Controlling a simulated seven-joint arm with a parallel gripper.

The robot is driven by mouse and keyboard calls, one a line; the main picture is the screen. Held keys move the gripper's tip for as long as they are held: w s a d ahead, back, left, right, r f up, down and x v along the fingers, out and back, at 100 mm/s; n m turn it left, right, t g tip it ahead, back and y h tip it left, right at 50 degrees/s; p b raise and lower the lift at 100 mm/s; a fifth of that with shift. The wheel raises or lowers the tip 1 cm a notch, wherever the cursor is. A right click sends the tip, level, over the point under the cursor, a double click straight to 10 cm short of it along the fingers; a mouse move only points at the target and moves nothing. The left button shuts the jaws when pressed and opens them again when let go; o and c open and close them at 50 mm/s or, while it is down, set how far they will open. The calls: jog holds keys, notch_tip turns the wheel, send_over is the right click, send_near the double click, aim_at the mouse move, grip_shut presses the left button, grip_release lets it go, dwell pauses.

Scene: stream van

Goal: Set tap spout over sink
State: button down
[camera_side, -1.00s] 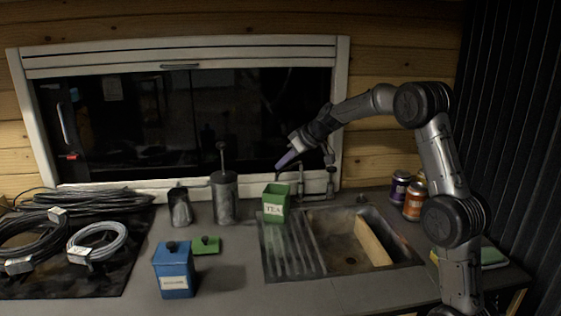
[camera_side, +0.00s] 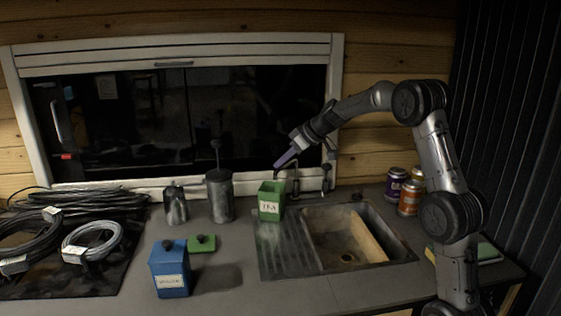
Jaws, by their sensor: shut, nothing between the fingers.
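The sink has a dark square basin (camera_side: 335,238) and a ribbed drainboard (camera_side: 285,250) on its left. The tap (camera_side: 296,187) stands at the sink's back edge by the window. Its thin spout appears to reach left, towards the green tea tin, not over the basin; its end is hard to make out. My gripper (camera_side: 284,158) is shut and empty, its purplish fingers pointing down-left just above the spout. I cannot tell whether they touch it.
The green tea tin (camera_side: 271,203) stands at the drainboard's back, close below my fingers. A wooden board (camera_side: 362,236) leans in the basin. A grey canister (camera_side: 220,197), jug (camera_side: 175,206) and blue tin (camera_side: 170,270) stand left. Cans (camera_side: 409,198) stand right.

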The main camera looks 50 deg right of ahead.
jog(key=s+d+n+g+y, duration=0.2)
jog(key=s+d+n+y, duration=0.3)
jog(key=s+d+n, duration=0.2)
jog(key=shift+s+d+n+g, duration=0.3)
jog(key=shift+s+d, duration=0.4)
jog(key=shift+d, duration=0.35)
jog(key=shift+d, duration=0.2)
dwell(0.5)
jog(key=a, duration=0.5)
jog(key=d+r, duration=0.7)
jog(key=r, duration=0.1)
